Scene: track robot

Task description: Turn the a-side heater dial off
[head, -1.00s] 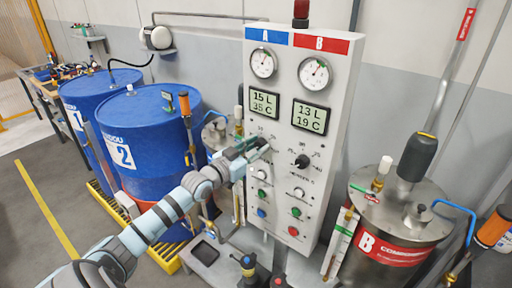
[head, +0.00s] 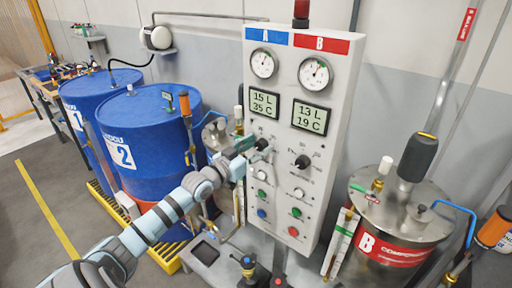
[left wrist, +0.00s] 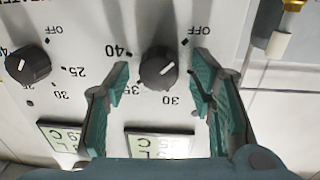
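The A-side heater dial (head: 262,144) is a black knob on the white control panel, below the A display reading 15 L and 35 C. In the left wrist view the dial (left wrist: 157,68) sits between the two teal-padded fingers of my left gripper (left wrist: 162,72). The gripper is open, with gaps beside the knob. A short white pointer mark shows on the knob; OFF is printed to its upper right, 40 to its left, 30 below. In the head view my left gripper (head: 246,147) partly hides the dial's surroundings. My right gripper is not in view.
The B-side dial (head: 302,162) is to the right on the same panel, and in the left wrist view it is the left knob (left wrist: 28,65). Several push buttons sit below. Blue drums (head: 145,140) stand left, a steel B tank (head: 400,215) right.

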